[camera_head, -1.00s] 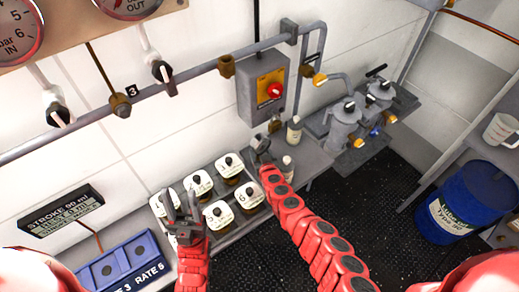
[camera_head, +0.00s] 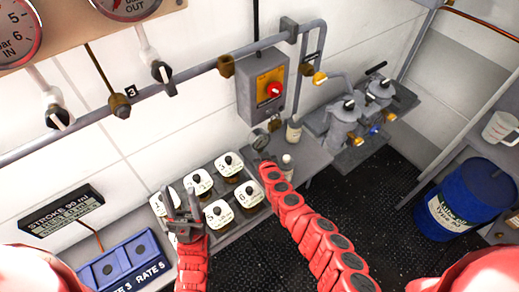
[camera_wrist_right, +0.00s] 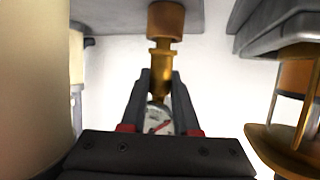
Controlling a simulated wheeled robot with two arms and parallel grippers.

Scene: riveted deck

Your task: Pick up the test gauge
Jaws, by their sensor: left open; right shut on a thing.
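The test gauge (camera_head: 260,139) is a small round dial with a dark rim, below the grey switch box. In the right wrist view its pale face with a red needle (camera_wrist_right: 158,121) shows between my fingers. My right gripper (camera_head: 264,162) is shut on it; the fingers also show in the wrist view (camera_wrist_right: 158,95). A brass stem (camera_wrist_right: 161,62) runs from the gauge towards a brown fitting; I cannot tell whether they are joined. My left gripper (camera_head: 181,203) is open and empty, in front of the white-lidded jars.
Small bottles (camera_head: 293,130) stand close right of my right gripper. The switch box (camera_head: 264,88) and pipe (camera_head: 190,75) are above.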

